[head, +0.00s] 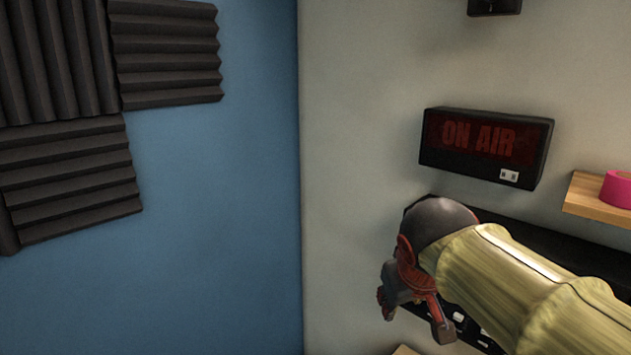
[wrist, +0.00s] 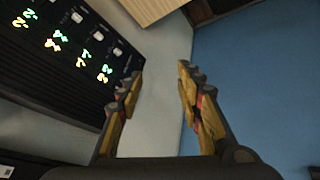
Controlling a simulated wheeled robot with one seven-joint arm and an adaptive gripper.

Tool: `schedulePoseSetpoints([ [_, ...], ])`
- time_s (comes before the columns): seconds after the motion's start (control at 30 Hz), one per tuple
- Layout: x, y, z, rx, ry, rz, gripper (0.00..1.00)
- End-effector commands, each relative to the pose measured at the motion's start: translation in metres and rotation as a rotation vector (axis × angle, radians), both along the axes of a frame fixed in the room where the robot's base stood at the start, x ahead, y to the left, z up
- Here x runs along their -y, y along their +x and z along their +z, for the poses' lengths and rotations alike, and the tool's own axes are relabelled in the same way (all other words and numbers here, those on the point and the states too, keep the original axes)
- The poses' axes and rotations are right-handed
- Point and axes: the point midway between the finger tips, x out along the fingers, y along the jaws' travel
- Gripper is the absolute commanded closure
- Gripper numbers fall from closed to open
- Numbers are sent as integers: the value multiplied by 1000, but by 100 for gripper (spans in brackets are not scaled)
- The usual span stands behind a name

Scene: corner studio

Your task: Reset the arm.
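My arm, in a yellowish sleeve, reaches in from the lower right of the head view. My gripper (head: 413,318) hangs at its end in front of a black wall panel. In the wrist view my gripper (wrist: 160,76) shows two yellow-and-dark fingers standing well apart. Nothing is between them; pale wall shows through the gap. In the head view my arm hides part of the panel.
The black panel (wrist: 48,75) with switches and glowing symbols is close to the left finger. An ON AIR sign (head: 485,147) hangs above my gripper. A wooden shelf (head: 597,199) holds a pink object (head: 617,188). Foam tiles (head: 70,180) cover part of the blue wall.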

Motion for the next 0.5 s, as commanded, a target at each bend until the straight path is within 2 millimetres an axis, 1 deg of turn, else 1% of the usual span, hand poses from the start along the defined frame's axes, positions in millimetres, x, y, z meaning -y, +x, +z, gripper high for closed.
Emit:
schedulePoseSetpoints([
  [0.03,3,-25,-29,-32,26,-1,64],
  [0.07,4,-38,-45,-50,43,-2,64],
  [0.1,4,-57,-65,-73,67,-5,64],
  [0.17,6,-84,-94,-102,103,-17,64],
  [0.2,6,-102,-112,-119,128,-29,64],
  [0.27,8,-128,-138,-138,166,-56,64],
  [0.3,10,-144,-154,-149,187,-75,64],
  [0.4,16,-172,-179,-152,215,-114,64],
  [0.47,21,-179,-184,-138,217,-129,64],
  [0.5,24,-182,-183,-123,219,-137,64],
])
